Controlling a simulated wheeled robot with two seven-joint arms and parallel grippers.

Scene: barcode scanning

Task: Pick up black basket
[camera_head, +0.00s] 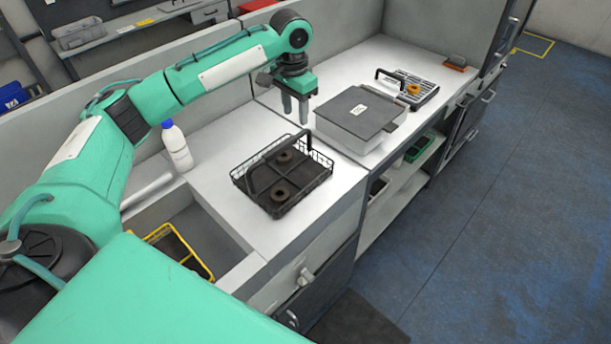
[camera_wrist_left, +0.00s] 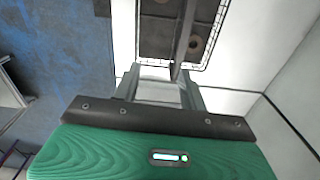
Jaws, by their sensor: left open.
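A black wire basket (camera_head: 305,193) with an upright arched handle stands on the white counter in the head view. Two round brown parts lie in it. My left gripper (camera_head: 295,114) is open and points down above the counter, behind the basket's far edge and apart from it. In the left wrist view, the basket (camera_wrist_left: 163,45) shows partly at the top, cut off by the edge. Its handle bar runs down the picture to the gap between the open left fingers (camera_wrist_left: 160,78); nothing is held. My right gripper is not in view.
A grey lidded box (camera_head: 350,118) stands to the right of the basket. A white bottle (camera_head: 176,146) stands at left behind a recess with a yellow-rimmed black crate (camera_head: 178,248). A silver tray (camera_head: 415,88) with an orange ring lies farther back. Counter in front of the basket is clear.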

